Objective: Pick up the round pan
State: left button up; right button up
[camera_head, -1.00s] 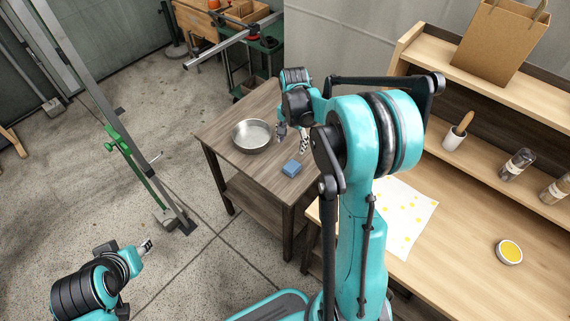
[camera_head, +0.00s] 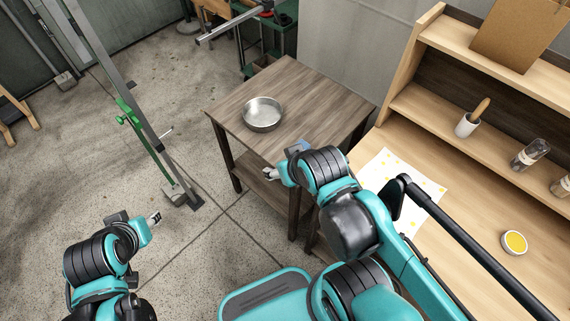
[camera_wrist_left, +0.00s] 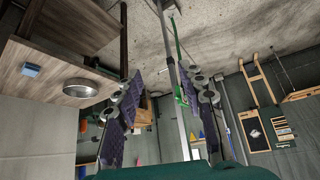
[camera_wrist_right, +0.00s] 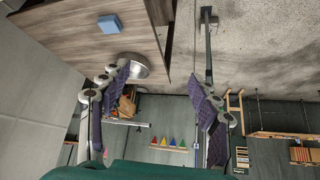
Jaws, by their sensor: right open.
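The round pan (camera_head: 262,112), a shallow silver metal dish, sits upright on a dark wooden side table (camera_head: 292,82). It also shows in the left wrist view (camera_wrist_left: 80,88) and, partly behind a finger, in the right wrist view (camera_wrist_right: 138,66). My right gripper (camera_head: 269,173) is in front of the table's near edge, apart from the pan and nearer to me. Its fingers are spread and empty in the right wrist view (camera_wrist_right: 157,79). My left gripper (camera_head: 155,217) is over the floor at lower left, far from the pan, open and empty.
A blue block (camera_head: 298,146) lies near the table's front corner, partly hidden by my right arm; it is clear in the right wrist view (camera_wrist_right: 109,24). A light wooden shelf desk (camera_head: 480,215) stands at right. A green-clamped metal stand (camera_head: 150,130) stands left.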

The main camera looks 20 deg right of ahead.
aim_at(261, 115)
jog(key=i+j, duration=0.4)
jog(key=i, duration=0.2)
jog(key=i+j+z, duration=0.15)
jog(key=i+j, duration=0.25)
jog(key=i, duration=0.2)
jog(key=i+z, duration=0.1)
jog(key=z, duration=1.95)
